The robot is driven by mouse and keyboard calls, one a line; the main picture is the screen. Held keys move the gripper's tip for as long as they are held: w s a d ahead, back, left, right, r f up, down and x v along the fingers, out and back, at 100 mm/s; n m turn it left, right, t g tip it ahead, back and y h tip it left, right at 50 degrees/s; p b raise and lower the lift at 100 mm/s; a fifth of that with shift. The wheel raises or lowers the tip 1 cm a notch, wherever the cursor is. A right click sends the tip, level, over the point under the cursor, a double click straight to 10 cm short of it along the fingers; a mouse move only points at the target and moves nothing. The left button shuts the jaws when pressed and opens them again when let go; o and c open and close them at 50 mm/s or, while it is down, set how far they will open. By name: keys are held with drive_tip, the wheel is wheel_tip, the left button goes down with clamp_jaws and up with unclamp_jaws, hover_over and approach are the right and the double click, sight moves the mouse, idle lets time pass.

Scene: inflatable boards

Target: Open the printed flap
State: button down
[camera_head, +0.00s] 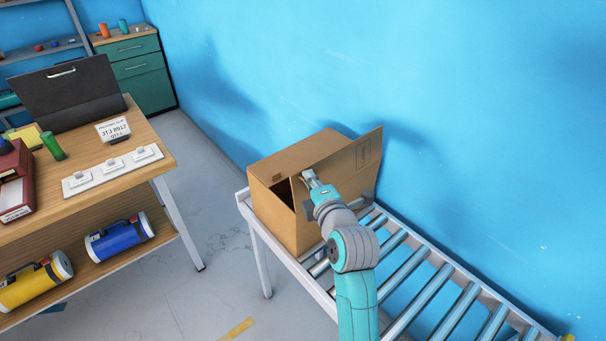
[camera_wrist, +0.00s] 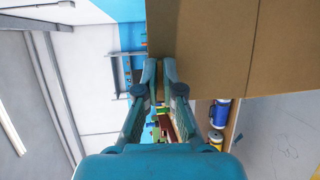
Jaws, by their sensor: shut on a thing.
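Most of the box's inside and the lower part of the flap's near side are hidden.
The roller conveyor (camera_head: 426,292) runs toward the lower right, its rollers bare beyond the box. A blue wall (camera_head: 450,80) stands close behind. A wooden workbench (camera_head: 130,135) with a black case, switches and cylinders stands at the left, with bare floor between.

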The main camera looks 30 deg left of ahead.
drive_tip(key=shift+s+d+f, duration=0.25)
drive_tip(key=shift+d, duration=0.35)
drive_tip(key=shift+s+d+f, duration=0.2)
drive_tip(key=shift+d+f, duration=0.05)
drive_tip(key=shift+d, duration=0.35)
drive_tip(key=shift+f, duration=0.2)
drive_tip(key=shift+s+d+f, duration=0.2)
drive_tip(key=shift+d+f, duration=0.05)
drive_tip(key=shift+d, duration=0.2)
drive_tip(key=c, duration=1.6)
unclamp_jaws()
drive_tip(key=shift+r, duration=0.15)
